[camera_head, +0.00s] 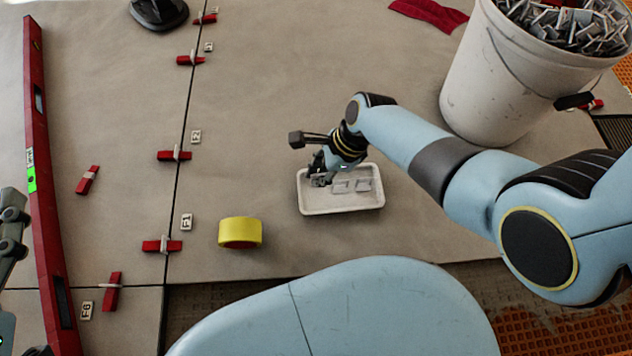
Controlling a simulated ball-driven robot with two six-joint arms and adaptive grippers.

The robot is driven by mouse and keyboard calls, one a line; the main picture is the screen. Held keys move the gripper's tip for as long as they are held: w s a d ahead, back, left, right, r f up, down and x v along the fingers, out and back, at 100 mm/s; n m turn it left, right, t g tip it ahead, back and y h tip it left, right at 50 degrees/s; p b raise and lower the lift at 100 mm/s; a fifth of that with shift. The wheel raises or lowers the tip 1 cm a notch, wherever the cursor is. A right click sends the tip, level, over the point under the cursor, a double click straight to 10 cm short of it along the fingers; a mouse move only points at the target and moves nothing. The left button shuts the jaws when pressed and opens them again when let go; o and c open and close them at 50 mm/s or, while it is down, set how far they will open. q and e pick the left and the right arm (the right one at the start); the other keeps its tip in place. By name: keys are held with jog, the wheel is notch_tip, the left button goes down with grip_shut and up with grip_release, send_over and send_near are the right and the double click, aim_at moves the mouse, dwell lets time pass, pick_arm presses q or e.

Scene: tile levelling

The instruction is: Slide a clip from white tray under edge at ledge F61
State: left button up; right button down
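The white tray (342,208) lies on the large tiles in the middle. Small pale grey clips (363,185) lie in its right part. My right gripper (319,181) points down into the tray's left part, beside the clips. Its fingertips are small and dark, so I cannot tell whether they hold a clip. My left gripper (12,225) shows only in part at the left edge. Small label plates stand along the joint, one (186,222) near the lower cross joint and another (86,310) at lower left; their lettering is too small to read surely as F61.
Red wedges with clips (174,155) sit along the dark tile joint. A yellow tape roll (240,232) stands left of the tray. A long red level (40,150) lies at the left. A white bucket of clips (490,80) stands at upper right. The upper middle tile is clear.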

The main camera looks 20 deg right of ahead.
jog(key=shift+w+a+f, duration=0.15)
jog(key=shift+a+f, duration=0.15)
jog(key=shift+a, duration=0.05)
jog(key=shift+f+b, duration=0.9)
jog(key=shift+b, duration=0.1)
jog(key=shift+f+b, duration=0.65)
pick_arm(q)
notch_tip(320, 180, up, 20)
jog(key=w+d+m+t+h, duration=0.1)
jog(key=m+t+h, duration=0.3)
jog(key=t, duration=0.5)
jog(key=shift+w+d+h, duration=0.35)
jog(key=shift+d+h, duration=0.35)
jog(key=shift+h, duration=0.3)
pick_arm(e)
jog(key=shift+f, duration=0.15)
pick_arm(q)
jog(key=shift+s+r+h, duration=0.1)
jog(key=shift+r+h, duration=0.2)
pick_arm(e)
jog(key=shift+f, duration=0.15)
pick_arm(q)
jog(key=shift+s+r+m, duration=0.1)
jog(key=shift+r+m, duration=0.1)
jog(key=shift+m, duration=0.1)
pick_arm(e)
jog(key=c, duration=1.5)
grip_release()
